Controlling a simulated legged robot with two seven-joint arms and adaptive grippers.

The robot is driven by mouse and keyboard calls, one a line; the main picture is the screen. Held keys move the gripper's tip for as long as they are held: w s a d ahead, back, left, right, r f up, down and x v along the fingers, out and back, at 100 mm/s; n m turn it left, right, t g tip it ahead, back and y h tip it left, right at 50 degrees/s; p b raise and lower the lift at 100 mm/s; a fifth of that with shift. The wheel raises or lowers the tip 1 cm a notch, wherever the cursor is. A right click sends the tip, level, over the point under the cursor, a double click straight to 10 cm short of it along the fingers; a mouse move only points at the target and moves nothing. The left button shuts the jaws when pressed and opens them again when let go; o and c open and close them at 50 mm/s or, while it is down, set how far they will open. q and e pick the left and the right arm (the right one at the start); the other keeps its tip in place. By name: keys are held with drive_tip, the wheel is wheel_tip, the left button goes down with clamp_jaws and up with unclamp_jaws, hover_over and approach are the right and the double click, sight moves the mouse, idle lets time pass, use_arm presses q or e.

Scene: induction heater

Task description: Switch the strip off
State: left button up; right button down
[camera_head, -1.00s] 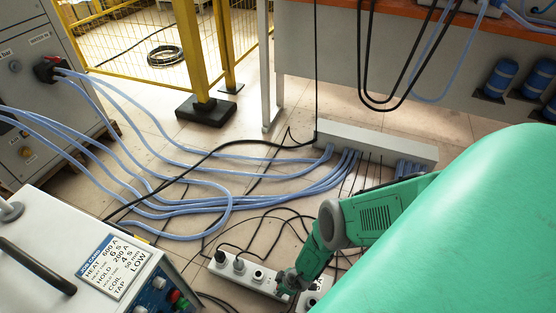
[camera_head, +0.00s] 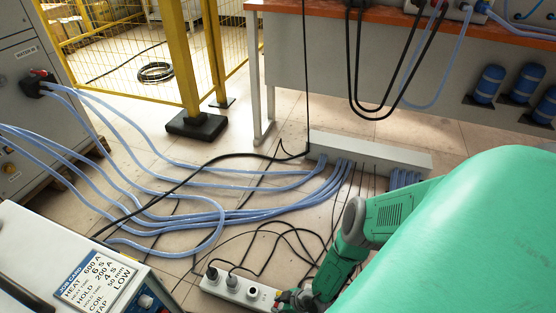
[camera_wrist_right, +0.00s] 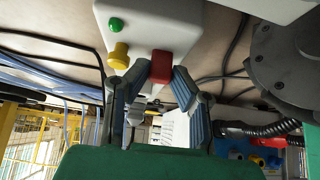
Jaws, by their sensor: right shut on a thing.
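The white power strip (camera_head: 241,289) lies on the floor at the bottom centre of the head view, with dark plugs along its top. My right gripper (camera_head: 286,299) is at its right end, with the arm in from the right. In the right wrist view, the strip's white end (camera_wrist_right: 145,25) carries a green button (camera_wrist_right: 116,24), a yellow knob (camera_wrist_right: 119,56) and a red switch (camera_wrist_right: 161,66). The right gripper's fingers (camera_wrist_right: 160,82) close around the red switch there. The switch's setting cannot be told. My left gripper is out of view.
A white machine with a job card (camera_head: 92,285) stands at the lower left. Blue hoses (camera_head: 205,215) and black cables cross the floor around the strip. A grey box (camera_head: 370,155) lies behind, before the workbench (camera_head: 400,65). A yellow post (camera_head: 185,60) stands further back.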

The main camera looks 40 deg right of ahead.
drive_tip(key=c, duration=1.7)
unclamp_jaws()
drive_tip(key=shift+s+d+f, duration=0.1)
drive_tip(key=shift+d, duration=0.05)
drive_tip(key=v, duration=1.2)
